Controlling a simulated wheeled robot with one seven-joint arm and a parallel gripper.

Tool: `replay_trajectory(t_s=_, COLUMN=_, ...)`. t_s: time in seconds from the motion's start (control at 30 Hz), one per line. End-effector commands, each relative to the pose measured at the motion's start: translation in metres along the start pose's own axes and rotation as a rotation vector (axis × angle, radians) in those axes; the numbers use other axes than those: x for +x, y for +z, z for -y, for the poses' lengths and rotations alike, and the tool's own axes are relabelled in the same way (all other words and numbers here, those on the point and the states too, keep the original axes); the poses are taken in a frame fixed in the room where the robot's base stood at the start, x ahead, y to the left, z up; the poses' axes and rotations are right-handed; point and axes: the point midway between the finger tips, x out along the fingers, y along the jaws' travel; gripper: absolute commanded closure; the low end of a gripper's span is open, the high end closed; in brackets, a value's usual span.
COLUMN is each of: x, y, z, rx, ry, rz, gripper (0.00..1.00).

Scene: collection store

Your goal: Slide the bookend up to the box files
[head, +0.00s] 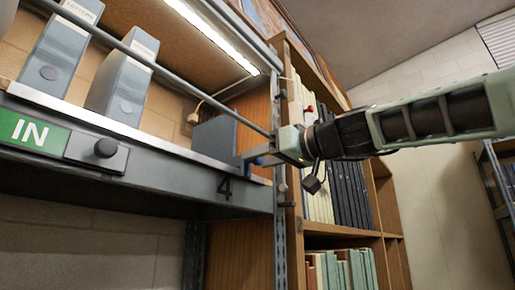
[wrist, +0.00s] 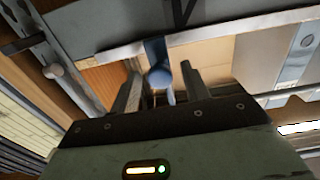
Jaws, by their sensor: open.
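The bookend (head: 215,140) is a blue-grey upright plate on the shelf, right of the box files and apart from them. A blue part with a rounded end, apparently the bookend's handle (wrist: 160,70), reaches out over the shelf's front edge. Two grey box files (head: 125,82) (head: 57,52) stand leaning on the shelf at the left, with a wide gap between them and the bookend. My gripper (head: 262,155) is at the shelf's front edge by the bookend. In the wrist view its two fingers (wrist: 160,88) are open, one each side of the blue part; contact cannot be told.
The shelf (head: 150,140) has a grey front rail with a green IN sign (head: 30,132), a black knob (head: 106,148) and a 4. A thin rod (head: 185,85) runs across above it. A bookcase (head: 345,165) with several volumes stands at the right.

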Motion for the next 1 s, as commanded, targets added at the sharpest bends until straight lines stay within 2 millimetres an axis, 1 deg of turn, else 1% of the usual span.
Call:
replay_trajectory(t_s=0.03, x=0.005, y=-0.003, z=0.0, rx=0.0, ry=0.0, rz=0.0, gripper=0.54)
replay_trajectory(t_s=0.17, x=0.013, y=-0.001, z=0.0, rx=0.0, ry=0.0, rz=0.001, gripper=0.54)
replay_trajectory(t_s=0.47, x=0.015, y=0.001, z=0.0, rx=0.0, ry=0.0, rz=0.0, gripper=0.54)
replay_trajectory(t_s=0.57, x=0.015, y=0.0, z=0.0, rx=0.0, ry=0.0, rz=0.0, gripper=0.79)
replay_trajectory(t_s=0.6, x=0.014, y=0.0, z=0.0, rx=0.0, ry=0.0, rz=0.0, gripper=0.9)
replay_trajectory(t_s=0.63, x=0.014, y=0.0, z=0.0, rx=0.0, ry=0.0, rz=0.0, gripper=0.98)
replay_trajectory(t_s=0.67, x=0.014, y=0.0, z=0.0, rx=0.0, ry=0.001, rz=0.0, gripper=1.0)
replay_trajectory(t_s=0.87, x=0.014, y=0.001, z=0.004, rx=0.0, ry=-0.001, rz=-0.001, gripper=1.0)
replay_trajectory(t_s=1.0, x=0.014, y=0.001, z=0.021, rx=-0.002, ry=-0.005, rz=-0.002, gripper=1.0)
